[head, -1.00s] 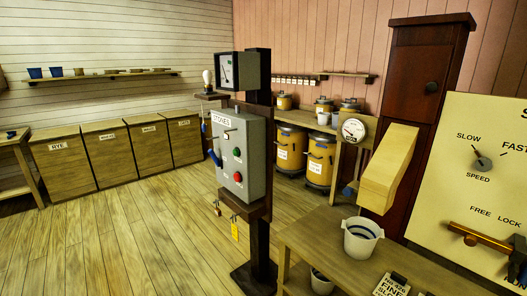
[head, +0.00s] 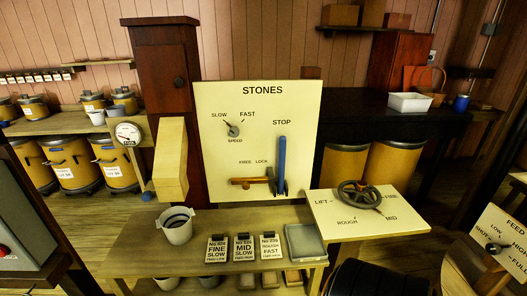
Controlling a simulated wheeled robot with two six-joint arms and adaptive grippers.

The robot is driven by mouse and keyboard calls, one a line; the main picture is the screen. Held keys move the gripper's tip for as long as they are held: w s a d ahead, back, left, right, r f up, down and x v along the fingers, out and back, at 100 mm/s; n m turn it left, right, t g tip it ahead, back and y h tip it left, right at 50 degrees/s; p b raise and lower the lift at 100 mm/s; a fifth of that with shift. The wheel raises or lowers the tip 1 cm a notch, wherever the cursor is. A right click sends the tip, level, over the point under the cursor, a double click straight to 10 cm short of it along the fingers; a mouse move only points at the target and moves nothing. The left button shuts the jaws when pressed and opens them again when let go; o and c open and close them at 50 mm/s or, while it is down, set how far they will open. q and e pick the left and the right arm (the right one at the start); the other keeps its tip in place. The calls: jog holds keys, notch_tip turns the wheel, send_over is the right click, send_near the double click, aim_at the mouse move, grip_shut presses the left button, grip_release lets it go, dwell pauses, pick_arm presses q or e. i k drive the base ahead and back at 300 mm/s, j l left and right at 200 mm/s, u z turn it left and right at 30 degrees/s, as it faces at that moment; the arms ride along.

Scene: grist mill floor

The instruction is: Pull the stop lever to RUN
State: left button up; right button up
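The cream STONES panel (head: 215,160) stands upright behind the bench, near the middle of the head view. The stop lever (head: 282,155) has a long blue handle and a grey lower end at the panel's right side. It points straight up, with its top just below the word STOP. I see no RUN label. Left of the lever's lower end, a brown and orange catch handle (head: 246,181) lies level under the words FREE and LOCK, with a dark piece at its right end. Neither of my grippers is in view.
The wooden bench (head: 140,262) before the panel holds a white bucket (head: 176,226), several label cards and a grey tray (head: 306,241). A slanted LIFT board (head: 330,222) with a dark handwheel (head: 359,194) stands right of the panel. A FEED board (head: 506,243) is far right.

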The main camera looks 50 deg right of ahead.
aim_at(282, 139)
jog(key=z, duration=1.85)
